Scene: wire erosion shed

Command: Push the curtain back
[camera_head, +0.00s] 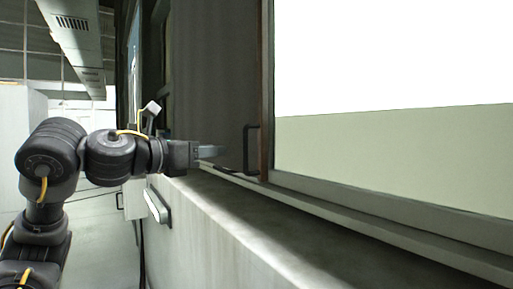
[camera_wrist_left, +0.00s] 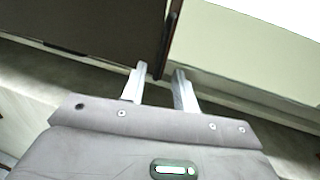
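The curtain (camera_head: 215,70) is a dark grey-brown panel in the head view, hanging in the wall opening left of the bright window. A black bar handle (camera_head: 251,148) is near its lower right edge. My left gripper (camera_head: 212,152) is in front of the curtain's lower part, left of the handle. In the left wrist view the fingers of my left gripper (camera_wrist_left: 158,74) are apart with nothing held between them. The curtain (camera_wrist_left: 100,25) and its dark right edge strip lie beyond the fingertips; contact cannot be told. My right gripper is not in view.
A pale ledge (camera_head: 235,235) runs along the wall below the opening. A window (camera_head: 400,155) with a grey frame fills the right side. A grey handle (camera_head: 157,207) sticks out from the wall below my left forearm. A ceiling duct (camera_head: 75,35) is at upper left.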

